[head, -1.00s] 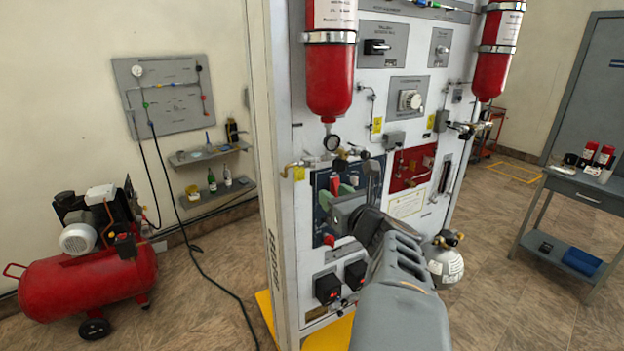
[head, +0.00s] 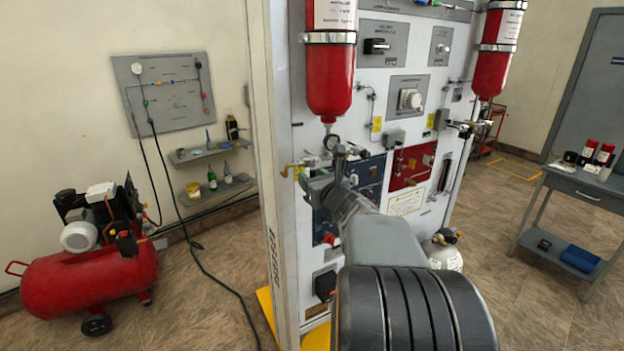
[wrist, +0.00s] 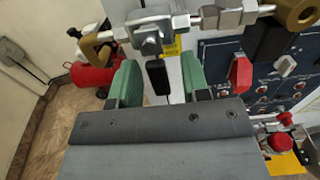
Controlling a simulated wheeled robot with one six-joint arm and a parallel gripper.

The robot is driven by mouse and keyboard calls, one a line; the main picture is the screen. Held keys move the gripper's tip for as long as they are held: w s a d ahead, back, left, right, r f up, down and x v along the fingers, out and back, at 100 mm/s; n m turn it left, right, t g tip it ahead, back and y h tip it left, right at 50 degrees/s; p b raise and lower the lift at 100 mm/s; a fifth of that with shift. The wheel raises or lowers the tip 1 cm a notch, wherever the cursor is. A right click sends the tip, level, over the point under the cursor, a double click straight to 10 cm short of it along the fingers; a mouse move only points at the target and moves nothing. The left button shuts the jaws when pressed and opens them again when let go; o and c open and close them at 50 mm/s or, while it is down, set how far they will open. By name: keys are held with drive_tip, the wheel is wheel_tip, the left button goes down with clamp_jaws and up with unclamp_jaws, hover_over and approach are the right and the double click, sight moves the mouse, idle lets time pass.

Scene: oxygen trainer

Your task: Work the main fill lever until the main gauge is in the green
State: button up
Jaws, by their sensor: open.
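In the wrist view, my gripper (wrist: 160,73) is open, its two green fingers spread on either side of a black lever (wrist: 158,80). The lever hangs from a grey valve block (wrist: 150,40) on the pipe run; I see a gap between it and each finger. I cannot read which lever it is. In the head view, my gripper (head: 322,186) is at the pipework under the left red cylinder.
A red-handled lever (wrist: 240,73) and the blue panel (wrist: 285,70) lie right of the fingers. Brass fittings (wrist: 93,47) are at the left. The left red cylinder (head: 329,80) hangs above. A red compressor (head: 95,275) stands on the floor at left.

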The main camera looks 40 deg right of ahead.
drive_tip(key=shift+c, duration=0.2)
clamp_jaws()
drive_tip(key=shift+d+f+n+b, duration=0.15)
drive_tip(key=shift+f+n+b, duration=0.2)
drive_tip(key=shift+b, duration=0.65)
drive_tip(key=shift+d+n+b, duration=0.1)
drive_tip(key=shift+n+b, duration=0.35)
drive_tip(key=shift+b, duration=0.15)
drive_tip(key=shift+d+r+n+b, duration=0.25)
drive_tip(key=shift+r+n+b, duration=0.15)
drive_tip(key=shift+n+b, duration=0.3)
drive_tip(key=shift+o, duration=0.2)
unclamp_jaws()
drive_tip(key=shift+s, duration=0.15)
